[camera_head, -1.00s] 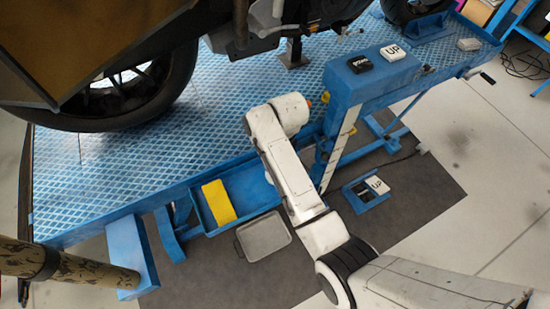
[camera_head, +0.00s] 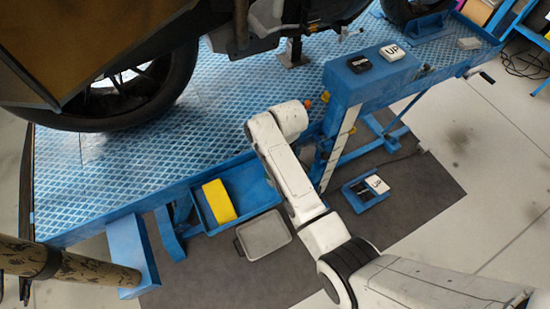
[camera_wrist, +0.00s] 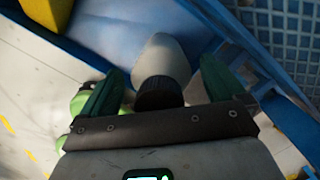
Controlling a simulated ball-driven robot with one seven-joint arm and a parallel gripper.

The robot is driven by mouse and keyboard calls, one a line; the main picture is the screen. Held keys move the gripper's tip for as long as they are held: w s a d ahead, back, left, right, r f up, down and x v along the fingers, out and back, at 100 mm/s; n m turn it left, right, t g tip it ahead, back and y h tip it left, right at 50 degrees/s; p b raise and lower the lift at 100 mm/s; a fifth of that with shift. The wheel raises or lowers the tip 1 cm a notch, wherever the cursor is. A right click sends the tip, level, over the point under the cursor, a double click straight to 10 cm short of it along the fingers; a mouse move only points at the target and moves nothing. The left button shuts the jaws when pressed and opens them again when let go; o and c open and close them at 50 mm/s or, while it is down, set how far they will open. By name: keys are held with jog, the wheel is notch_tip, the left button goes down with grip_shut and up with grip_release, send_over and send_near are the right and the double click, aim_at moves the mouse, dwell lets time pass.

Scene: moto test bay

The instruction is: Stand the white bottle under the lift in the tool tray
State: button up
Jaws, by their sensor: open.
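In the wrist view the white bottle (camera_wrist: 164,57) shows as a pale rounded body with a dark cap (camera_wrist: 159,93) toward me. My gripper (camera_wrist: 160,84) is open, one dark green finger on each side of the cap. I cannot tell whether either finger touches it. In the head view my gripper and the white bottle are not visible; my arm runs to the lift's edge. A blue tray (camera_head: 249,188) along the lift's side looks like the tool tray. It holds a yellow block (camera_head: 218,201), and my arm hides its right part.
A bright green object (camera_wrist: 82,101) lies left of my gripper in the wrist view. In the head view a grey shallow tray (camera_head: 263,236) and a blue pedal unit (camera_head: 362,197) are on the dark mat (camera_head: 425,190). A motorcycle wheel (camera_head: 125,95) stands on the blue lift platform (camera_head: 215,120).

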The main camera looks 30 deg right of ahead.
jog(key=r, duration=0.4)
jog(key=s+d+r, duration=0.1)
jog(key=r, duration=0.7)
jog(key=shift+s+d+r+b, duration=0.1)
jog(key=shift+s+d+b, duration=0.05)
jog(key=shift+b, duration=0.25)
jog(key=s+d+f+n+h, duration=0.1)
jog(key=s+d+f+n, duration=0.2)
jog(key=s+n, duration=0.35)
jog(key=s+d+f+n, duration=0.3)
jog(key=s+d+n, duration=0.1)
jog(key=s+n, duration=0.25)
jog(key=s+f+n, duration=0.1)
jog(key=s+n, duration=1.2)
jog(key=s, duration=0.2)
jog(key=shift+s+a, duration=0.3)
jog(key=shift+a, duration=0.1)
